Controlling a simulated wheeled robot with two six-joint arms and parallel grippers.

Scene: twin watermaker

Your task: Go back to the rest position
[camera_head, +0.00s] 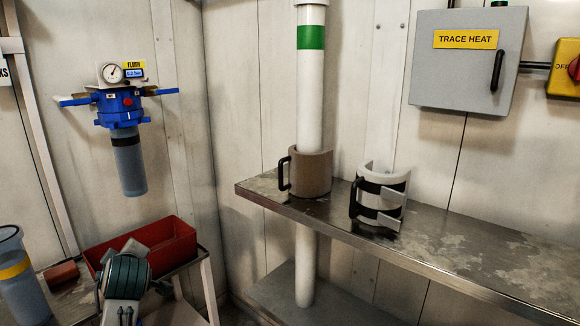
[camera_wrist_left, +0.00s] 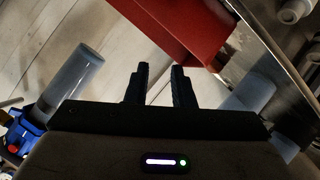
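My left gripper (camera_wrist_left: 160,72) shows in the left wrist view as two dark fingers with a narrow gap between them. Nothing is between the fingers. The red bin (camera_wrist_left: 175,28) lies beyond the fingertips in that view, and I see no contact with it. My right gripper is in neither view.
The red bin (camera_head: 172,246) stands at lower left, with a teal-grey ribbed object (camera_head: 128,276) before it. A blue-headed filter (camera_head: 122,115) hangs on the wall. A steel shelf (camera_head: 450,258) at right holds a brown clamp (camera_head: 311,172) around the pipe and a white clamp (camera_head: 385,185).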

